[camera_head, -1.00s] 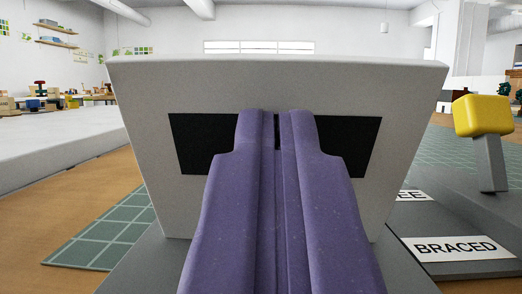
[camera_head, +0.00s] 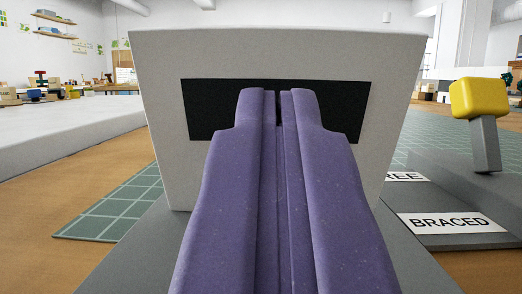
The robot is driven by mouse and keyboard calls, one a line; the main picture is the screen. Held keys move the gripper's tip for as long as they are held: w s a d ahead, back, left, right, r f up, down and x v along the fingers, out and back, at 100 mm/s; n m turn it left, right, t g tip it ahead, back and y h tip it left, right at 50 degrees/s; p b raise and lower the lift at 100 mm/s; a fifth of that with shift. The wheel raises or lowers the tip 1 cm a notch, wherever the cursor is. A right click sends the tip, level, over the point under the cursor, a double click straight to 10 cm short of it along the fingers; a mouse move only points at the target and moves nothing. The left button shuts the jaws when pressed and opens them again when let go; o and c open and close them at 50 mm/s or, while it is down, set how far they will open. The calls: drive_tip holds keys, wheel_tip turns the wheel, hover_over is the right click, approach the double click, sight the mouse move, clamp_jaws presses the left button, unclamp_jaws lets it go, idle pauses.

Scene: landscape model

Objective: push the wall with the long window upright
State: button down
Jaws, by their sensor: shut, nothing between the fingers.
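The wall with the long window (camera_head: 160,105) is a pale grey slab that fills the middle of the view, standing on a dark grey base. Its long window (camera_head: 345,105) is a dark wide rectangle in the upper half. My gripper (camera_head: 278,93) is purple and shut with nothing between its fingers. Its fingertips overlap the window area in the picture; I cannot tell whether they touch the wall. The fingers hide the middle of the window and the wall's lower middle.
To the right, a grey post with a yellow block on top (camera_head: 478,98) stands beyond a "BRACED" label (camera_head: 452,223). Another label (camera_head: 408,177) is partly hidden by the wall. A green gridded mat (camera_head: 120,205) lies at left. A white table (camera_head: 70,125) is further left.

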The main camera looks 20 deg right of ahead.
drive_tip(key=b+v, duration=0.1)
drive_tip(key=v, duration=0.5)
drive_tip(key=shift+s+f, duration=0.1)
drive_tip(key=shift+s, duration=0.05)
idle(0.3)
